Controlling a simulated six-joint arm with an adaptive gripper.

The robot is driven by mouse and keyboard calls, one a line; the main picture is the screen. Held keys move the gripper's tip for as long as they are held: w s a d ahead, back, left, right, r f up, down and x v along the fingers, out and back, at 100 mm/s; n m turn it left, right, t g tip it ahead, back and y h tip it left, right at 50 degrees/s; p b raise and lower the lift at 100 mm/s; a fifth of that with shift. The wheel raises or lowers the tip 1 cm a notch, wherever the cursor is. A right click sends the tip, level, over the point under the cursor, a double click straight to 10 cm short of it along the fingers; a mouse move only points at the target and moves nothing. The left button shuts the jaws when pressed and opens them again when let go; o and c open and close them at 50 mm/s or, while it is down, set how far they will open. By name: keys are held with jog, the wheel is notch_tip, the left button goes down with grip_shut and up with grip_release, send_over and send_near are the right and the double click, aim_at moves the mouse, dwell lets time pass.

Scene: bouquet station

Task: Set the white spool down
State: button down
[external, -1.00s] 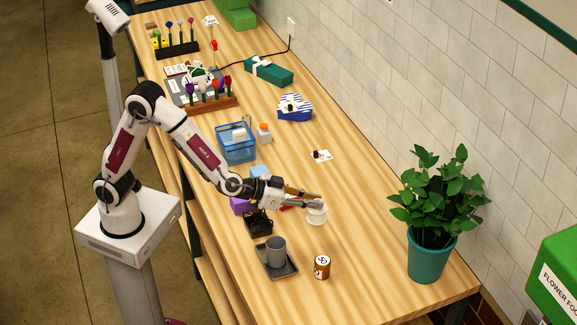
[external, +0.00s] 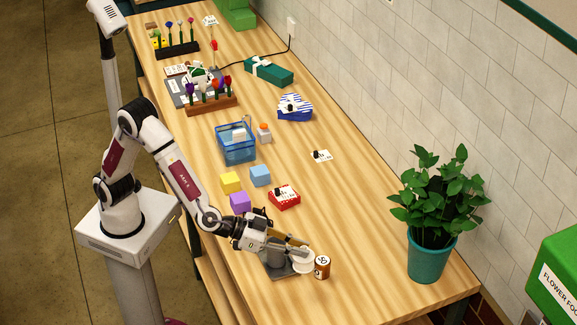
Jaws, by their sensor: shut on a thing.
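The white spool (external: 302,262) is between the fingertips of my gripper (external: 299,252) in the external view. My gripper is shut on it near the front of the table. I cannot tell whether the spool touches the tabletop, the tray or the jar.
A red box (external: 284,199), purple block (external: 241,202), blue block (external: 260,176) and yellow block (external: 230,182) stand behind my gripper. A potted plant (external: 430,255) stands at right. The wood between jar and plant is clear.

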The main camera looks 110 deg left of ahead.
jog(key=shift+y, duration=0.4)
jog(key=d, duration=0.2)
jog(key=d+r, duration=0.1)
jog(key=d, duration=0.2)
jog(key=shift+s+d, duration=0.1)
jog(key=shift+f, duration=0.1)
notch_tip(320, 180, down, 6)
dwell(0.4)
jog(key=shift+f, duration=0.15)
jog(key=shift+f, duration=1.75)
jog(key=shift+f, duration=0.2)
